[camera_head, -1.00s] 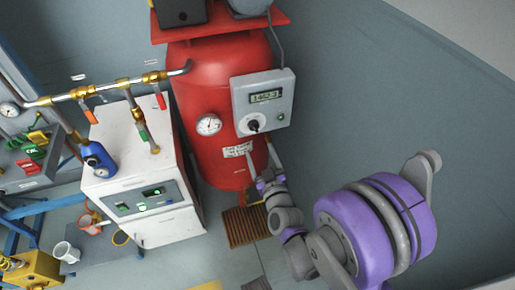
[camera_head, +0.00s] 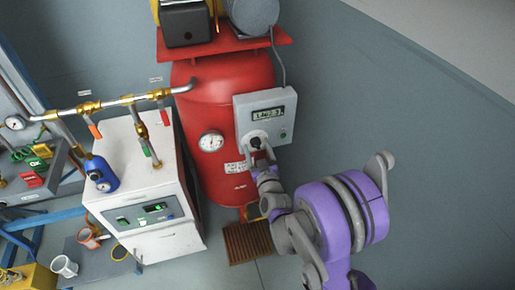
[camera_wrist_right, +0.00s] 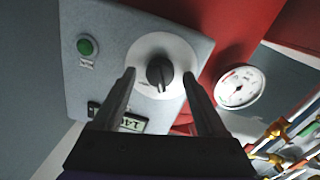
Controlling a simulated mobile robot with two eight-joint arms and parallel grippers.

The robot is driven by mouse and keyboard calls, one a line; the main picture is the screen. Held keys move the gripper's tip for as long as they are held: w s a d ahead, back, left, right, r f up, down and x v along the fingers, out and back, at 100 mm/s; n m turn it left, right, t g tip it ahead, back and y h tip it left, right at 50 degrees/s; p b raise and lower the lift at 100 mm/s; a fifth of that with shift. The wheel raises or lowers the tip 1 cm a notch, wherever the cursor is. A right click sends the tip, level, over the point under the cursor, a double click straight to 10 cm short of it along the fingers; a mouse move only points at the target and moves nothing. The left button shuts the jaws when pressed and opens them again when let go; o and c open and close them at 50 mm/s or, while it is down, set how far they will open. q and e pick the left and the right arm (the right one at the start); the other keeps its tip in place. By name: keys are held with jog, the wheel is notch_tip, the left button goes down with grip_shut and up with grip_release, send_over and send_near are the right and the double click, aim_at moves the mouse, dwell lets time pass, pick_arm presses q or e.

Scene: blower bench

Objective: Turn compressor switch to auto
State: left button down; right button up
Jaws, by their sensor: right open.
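The compressor is a red tank (camera_head: 225,125) with a grey control box (camera_head: 265,115) on its front. The black rotary switch (camera_wrist_right: 159,73) sits on a white round dial on the box; in the head view the switch (camera_head: 256,142) is partly hidden by my gripper. My right gripper (camera_wrist_right: 158,80) is open, its two fingers on either side of the switch knob in the wrist view, with gaps to the knob. I cannot tell how deep the fingertips are. My left gripper is not in view.
A green button (camera_wrist_right: 87,46) and a digital display (camera_head: 267,114) are on the same box. A pressure gauge (camera_head: 211,141) is on the tank left of it. A white dryer cabinet (camera_head: 150,190) with brass piping stands to the left. The wall side at right is clear.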

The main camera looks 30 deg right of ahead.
grip_shut()
dwell(0.3)
